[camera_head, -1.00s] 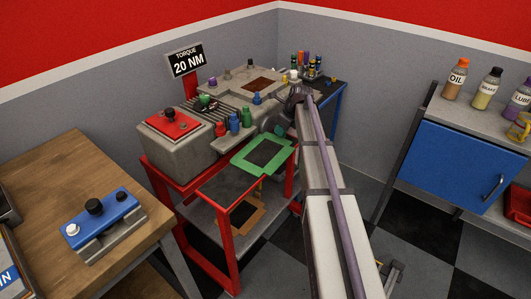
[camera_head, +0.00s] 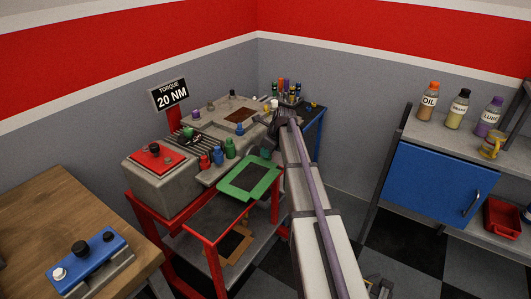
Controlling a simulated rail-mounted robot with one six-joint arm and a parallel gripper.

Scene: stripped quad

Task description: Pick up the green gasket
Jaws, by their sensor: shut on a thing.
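The green gasket (camera_head: 234,193) is a flat, roughly rectangular frame with a large opening. The fingertips are small and partly hidden by the arm. The gasket looks held above the cart's front part, but the exact gap cannot be told.
A brown gasket (camera_head: 226,257) lies on the cart's lower shelf. A grey block with a red top (camera_head: 153,160) is to the left. A wooden table (camera_head: 35,215) and a blue cabinet (camera_head: 432,182) flank the cart.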

